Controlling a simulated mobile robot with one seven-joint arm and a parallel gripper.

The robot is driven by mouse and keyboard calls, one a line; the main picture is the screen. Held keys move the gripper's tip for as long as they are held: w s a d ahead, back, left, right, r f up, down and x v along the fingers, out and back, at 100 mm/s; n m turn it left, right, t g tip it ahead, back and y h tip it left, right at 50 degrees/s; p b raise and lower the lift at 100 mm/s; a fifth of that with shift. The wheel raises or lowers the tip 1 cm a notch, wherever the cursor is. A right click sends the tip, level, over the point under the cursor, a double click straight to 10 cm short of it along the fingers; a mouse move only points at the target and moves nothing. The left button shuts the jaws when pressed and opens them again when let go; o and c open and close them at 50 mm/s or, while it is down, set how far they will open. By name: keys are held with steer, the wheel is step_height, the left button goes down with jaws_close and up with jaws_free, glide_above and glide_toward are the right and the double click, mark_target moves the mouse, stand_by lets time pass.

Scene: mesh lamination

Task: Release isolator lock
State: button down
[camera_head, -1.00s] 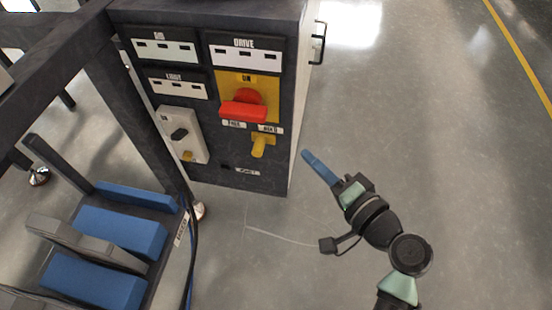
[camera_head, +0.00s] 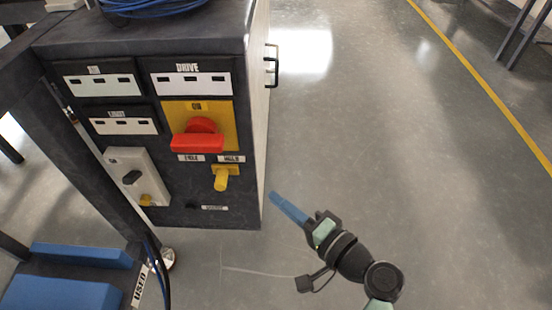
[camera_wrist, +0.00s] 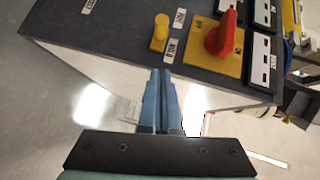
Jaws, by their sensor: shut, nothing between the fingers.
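The red isolator handle (camera_head: 198,140) sits on a yellow plate (camera_head: 171,109) on the front of a dark cabinet. A yellow lock peg (camera_head: 222,182) sticks out just below and right of it, beside two small labels. In the wrist view the yellow peg (camera_wrist: 159,34) and the red handle (camera_wrist: 224,36) are ahead, beyond the fingertips. My gripper (camera_head: 274,196) is shut and empty, its blue fingers together. It is to the right of the peg and apart from it, in front of the cabinet's right edge. In the wrist view the fingers (camera_wrist: 161,76) point towards the cabinet.
The cabinet (camera_head: 200,45) also carries label panels and a grey switch box (camera_head: 138,178). A coil of blue cable (camera_head: 150,6) lies on its top. A rack with blue blocks (camera_head: 62,292) stands at the lower left. The floor (camera_head: 400,150) to the right is clear.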

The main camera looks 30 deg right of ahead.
steer(key=b, duration=0.3)
glide_toward(227, 176)
steer(key=w+d, duration=0.2)
steer(key=w, duration=0.2)
steer(key=shift+w+a+f, duration=0.2)
steer(key=shift+w+a, duration=0.05)
steer(key=shift+a, duration=0.2)
steer(key=shift+w+a+f, duration=0.25)
steer(key=shift+a, duration=0.2)
steer(key=shift+w+a+b, duration=0.35)
steer(key=shift+a, duration=0.2)
steer(key=shift+a, duration=0.1)
steer(key=w+a+p, duration=0.1)
steer(key=w+a, duration=0.2)
steer(key=a, duration=0.2)
steer(key=shift+w+p, duration=0.3)
steer(key=shift+p, duration=0.1)
steer(key=shift+a, duration=0.15)
